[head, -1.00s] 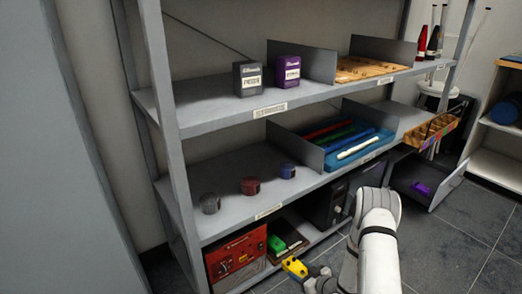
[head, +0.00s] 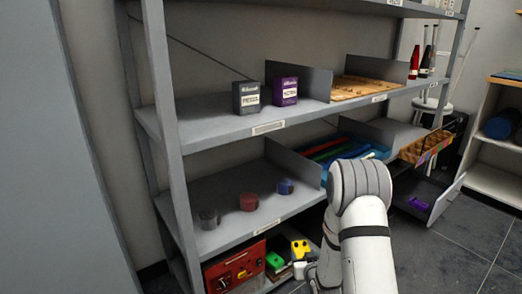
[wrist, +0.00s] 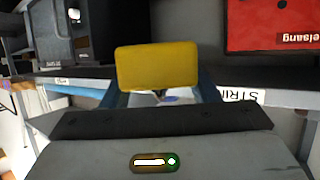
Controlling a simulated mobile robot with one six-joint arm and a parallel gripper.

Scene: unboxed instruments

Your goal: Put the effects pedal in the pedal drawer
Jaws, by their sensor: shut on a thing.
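The yellow effects pedal (head: 300,248) is in my gripper (head: 301,264), in front of the bottom shelf level. In the wrist view the yellow pedal (wrist: 157,66) sits between the two blue-grey fingers, which are shut on it. An open dark drawer (head: 437,207) is at the lower right of the shelf unit, to the right of my arm. A purple pedal (head: 419,203) lies inside it. The drawer's near left part is hidden behind my arm.
A green pedal (head: 274,260) and a red box (head: 236,269) are on the bottom shelf close to my gripper. Floor (head: 440,260) in front of the drawer is clear.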

